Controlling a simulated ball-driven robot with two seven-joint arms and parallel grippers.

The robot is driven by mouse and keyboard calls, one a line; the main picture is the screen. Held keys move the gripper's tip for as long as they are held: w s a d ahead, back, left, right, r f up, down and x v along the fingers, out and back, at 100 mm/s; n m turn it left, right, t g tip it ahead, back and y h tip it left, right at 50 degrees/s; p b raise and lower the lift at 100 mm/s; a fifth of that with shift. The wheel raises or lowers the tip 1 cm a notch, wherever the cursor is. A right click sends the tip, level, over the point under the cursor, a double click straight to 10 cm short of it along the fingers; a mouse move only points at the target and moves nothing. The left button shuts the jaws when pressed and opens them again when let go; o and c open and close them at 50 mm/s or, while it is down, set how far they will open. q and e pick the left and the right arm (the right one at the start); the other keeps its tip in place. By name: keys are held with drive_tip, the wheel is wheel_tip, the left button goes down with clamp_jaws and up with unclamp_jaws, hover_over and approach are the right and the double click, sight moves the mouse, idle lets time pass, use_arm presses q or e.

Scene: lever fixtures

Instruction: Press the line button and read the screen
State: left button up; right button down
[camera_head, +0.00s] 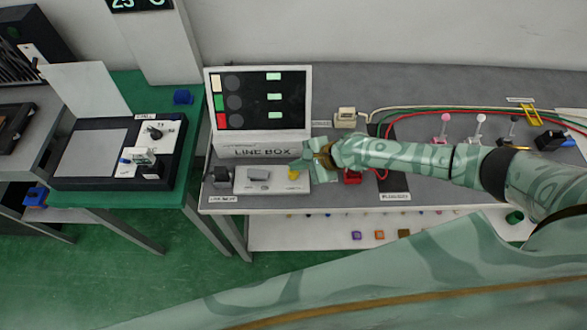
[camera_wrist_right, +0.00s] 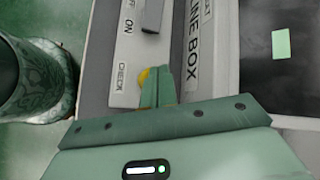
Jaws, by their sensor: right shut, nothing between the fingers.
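The line box (camera_head: 262,152) stands on the grey bench with a black screen (camera_head: 265,98). In front lies a light panel (camera_head: 262,187) with a grey switch (camera_head: 257,175) and a yellow button (camera_head: 293,174). My right gripper (camera_head: 303,165) is shut and empty, its tips at the button. In the right wrist view the fingers (camera_wrist_right: 160,78) partly cover the yellow button (camera_wrist_right: 143,77), beside the CHECK label; contact is unclear.
A dark block (camera_head: 221,176) sits left of the panel. A red part (camera_head: 352,176) lies under my right forearm. A beige box (camera_head: 345,118) with cables and several small levers stand behind and right. A green table (camera_head: 185,155) holds another fixture at left.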

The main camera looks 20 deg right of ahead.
drive_tip(key=shift+f+b, duration=0.3)
drive_tip(key=shift+f, duration=0.15)
idle(0.3)
drive_tip(key=shift+r, duration=0.1)
drive_tip(key=shift+r+p, duration=0.9)
drive_tip(key=shift+p, duration=0.15)
wheel_tip(320, 180, up, 5)
drive_tip(key=p, duration=0.5)
drive_tip(key=shift+r, duration=0.1)
idle(0.5)
